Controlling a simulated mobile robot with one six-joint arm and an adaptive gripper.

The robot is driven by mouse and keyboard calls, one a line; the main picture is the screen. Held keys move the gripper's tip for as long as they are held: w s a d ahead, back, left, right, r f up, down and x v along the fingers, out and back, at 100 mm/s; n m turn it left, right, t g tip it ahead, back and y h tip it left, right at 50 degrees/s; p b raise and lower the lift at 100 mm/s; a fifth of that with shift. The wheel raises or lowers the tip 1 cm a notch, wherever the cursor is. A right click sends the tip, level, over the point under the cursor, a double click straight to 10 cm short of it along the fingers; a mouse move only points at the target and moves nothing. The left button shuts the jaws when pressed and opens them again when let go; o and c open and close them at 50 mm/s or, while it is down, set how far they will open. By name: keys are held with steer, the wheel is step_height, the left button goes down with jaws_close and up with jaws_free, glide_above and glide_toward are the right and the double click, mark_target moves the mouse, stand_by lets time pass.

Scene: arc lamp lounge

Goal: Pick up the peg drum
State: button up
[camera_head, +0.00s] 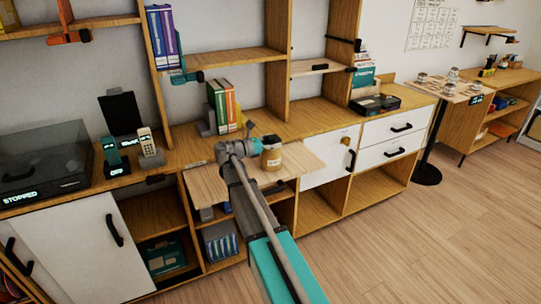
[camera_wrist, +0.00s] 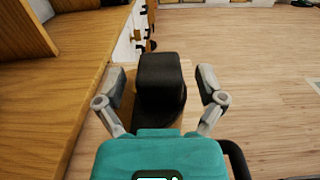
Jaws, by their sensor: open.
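The likely peg drum (camera_head: 271,157) is a small tan, jar-like container with a pale band and a darker top. It stands upright on a pale wooden pull-out board (camera_head: 306,162) in the head view. My gripper (camera_head: 256,147) is just left of it, level with its upper part. In the wrist view my gripper (camera_wrist: 161,84) has its two grey fingers spread apart. A dark block-like shape fills the space between them; I cannot tell whether it is the drum. Contact between fingers and drum cannot be made out.
The wooden shelf unit (camera_head: 315,118) runs behind the board, with binders (camera_head: 222,105) at the back. Phones (camera_head: 148,143) and a dark turntable-like box (camera_head: 45,160) stand to the left. A black tray (camera_head: 375,104) is to the right. The floor (camera_head: 430,235) in front is clear.

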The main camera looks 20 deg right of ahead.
stand_by(0.3)
jaws_close()
stand_by(0.4)
